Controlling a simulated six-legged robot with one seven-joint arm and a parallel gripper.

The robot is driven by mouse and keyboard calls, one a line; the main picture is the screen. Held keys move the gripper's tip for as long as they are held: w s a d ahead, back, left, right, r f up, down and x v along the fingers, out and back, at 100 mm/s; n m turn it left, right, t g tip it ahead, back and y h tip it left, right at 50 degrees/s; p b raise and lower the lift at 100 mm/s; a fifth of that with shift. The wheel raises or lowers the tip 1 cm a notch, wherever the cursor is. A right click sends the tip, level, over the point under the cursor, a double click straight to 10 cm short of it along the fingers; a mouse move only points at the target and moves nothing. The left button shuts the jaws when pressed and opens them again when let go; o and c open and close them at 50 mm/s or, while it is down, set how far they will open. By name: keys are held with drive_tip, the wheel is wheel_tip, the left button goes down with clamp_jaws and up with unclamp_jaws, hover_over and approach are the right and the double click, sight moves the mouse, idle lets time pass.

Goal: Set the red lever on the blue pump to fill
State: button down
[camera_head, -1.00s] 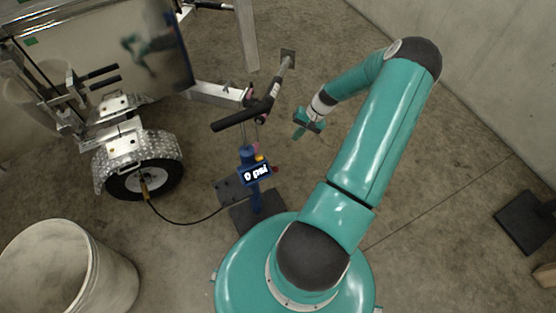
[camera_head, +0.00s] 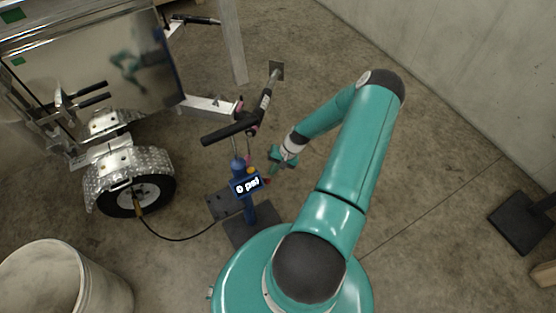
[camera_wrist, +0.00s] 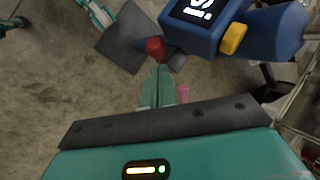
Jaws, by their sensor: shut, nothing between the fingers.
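The blue pump (camera_head: 250,208) stands on its dark base plate (camera_head: 252,232), and its display reads 0 psi. In the wrist view the blue pump head (camera_wrist: 200,28) fills the upper right, with a yellow button (camera_wrist: 233,39) on its side. The red lever (camera_wrist: 154,46) shows as a round red end beside the pump head, just beyond my fingertips. In the head view the red lever (camera_head: 267,181) is small, right of the display. My gripper (camera_wrist: 157,72) is shut and empty; whether it touches the lever I cannot tell. In the head view my gripper (camera_head: 270,174) is right of the pump.
A black hose (camera_head: 180,239) runs from the pump to the trailer wheel (camera_head: 140,195). The black pump handle (camera_head: 230,131) stands above the pump. A pale bin (camera_head: 70,280) is at lower left.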

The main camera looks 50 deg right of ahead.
drive_tip(key=shift+s+a+f, duration=0.1)
drive_tip(key=shift+a+f, duration=0.05)
drive_tip(key=shift+a, duration=0.15)
drive_tip(key=s+a+f+n+t+h, duration=0.1)
drive_tip(key=s+f+t, duration=0.4)
drive_tip(key=f, duration=0.1)
drive_tip(key=shift+s+a+f+n, duration=0.25)
drive_tip(key=shift+s+a+n, duration=0.05)
drive_tip(key=shift+s+a, duration=0.1)
idle(0.6)
drive_tip(key=shift+w+d+r, duration=0.2)
drive_tip(key=shift+w+r, duration=0.15)
drive_tip(key=shift+w, duration=0.3)
